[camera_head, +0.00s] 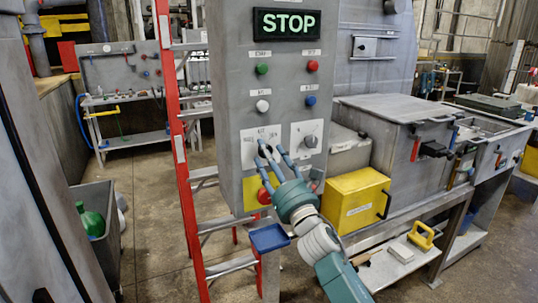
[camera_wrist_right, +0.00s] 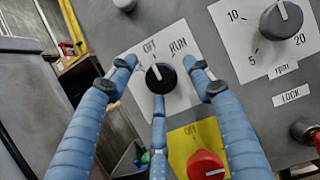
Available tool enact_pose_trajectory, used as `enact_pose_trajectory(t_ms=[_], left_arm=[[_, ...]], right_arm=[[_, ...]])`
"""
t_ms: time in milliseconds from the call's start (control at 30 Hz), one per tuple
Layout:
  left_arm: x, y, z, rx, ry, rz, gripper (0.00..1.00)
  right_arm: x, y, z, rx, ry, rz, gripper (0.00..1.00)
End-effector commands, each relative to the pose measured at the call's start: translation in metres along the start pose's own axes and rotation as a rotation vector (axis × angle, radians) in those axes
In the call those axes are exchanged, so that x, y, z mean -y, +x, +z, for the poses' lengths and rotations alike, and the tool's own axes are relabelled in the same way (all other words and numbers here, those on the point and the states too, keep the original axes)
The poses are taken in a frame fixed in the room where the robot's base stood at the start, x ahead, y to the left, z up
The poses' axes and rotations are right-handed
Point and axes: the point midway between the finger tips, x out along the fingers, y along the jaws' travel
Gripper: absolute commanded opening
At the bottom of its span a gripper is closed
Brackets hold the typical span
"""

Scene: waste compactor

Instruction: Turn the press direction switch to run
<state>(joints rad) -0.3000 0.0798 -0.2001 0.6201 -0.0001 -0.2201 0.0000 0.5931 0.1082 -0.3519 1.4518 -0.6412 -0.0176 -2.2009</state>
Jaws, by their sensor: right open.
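The press direction switch is a black round knob (camera_wrist_right: 160,78) on a white plate marked OFF and RUN. Its white pointer line tilts up-left, on the OFF side. My right gripper (camera_wrist_right: 158,75) is open, with two blue fingers on either side of the knob and a third below it. Whether the fingers touch the knob I cannot tell. In the head view the right gripper (camera_head: 272,153) is in front of the grey control panel (camera_head: 228,100), and its fingers largely hide the switch. My left gripper is not in view.
A numbered dial (camera_wrist_right: 281,20) is right of the switch. A red knob (camera_wrist_right: 206,165) on a yellow plate sits below. The panel has a STOP display (camera_head: 287,23) and coloured buttons. A red ladder (camera_head: 178,140) stands left, a yellow box (camera_head: 356,200) right.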

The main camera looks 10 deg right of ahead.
Motion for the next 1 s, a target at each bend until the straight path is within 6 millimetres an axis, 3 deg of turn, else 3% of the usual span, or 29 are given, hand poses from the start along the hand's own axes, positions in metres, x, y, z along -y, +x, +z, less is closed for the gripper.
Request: enact_pose_trajectory(t_ms=[167, 400, 767, 1000], left_arm=[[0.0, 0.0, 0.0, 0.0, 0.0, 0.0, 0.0], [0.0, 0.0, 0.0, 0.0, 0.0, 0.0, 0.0], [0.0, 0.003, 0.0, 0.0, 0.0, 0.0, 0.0], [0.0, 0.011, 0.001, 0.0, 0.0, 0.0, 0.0]], right_arm=[[0.0, 0.0, 0.0, 0.0, 0.0, 0.0, 0.51], [0.0, 0.0, 0.0, 0.001, 0.0, 0.0, 0.07], [0.0, 0.0, 0.002, 0.004, 0.023, -0.01, 0.06], [-0.001, 0.0, 0.002, 0.008, 0.133, -0.055, 0.06]])
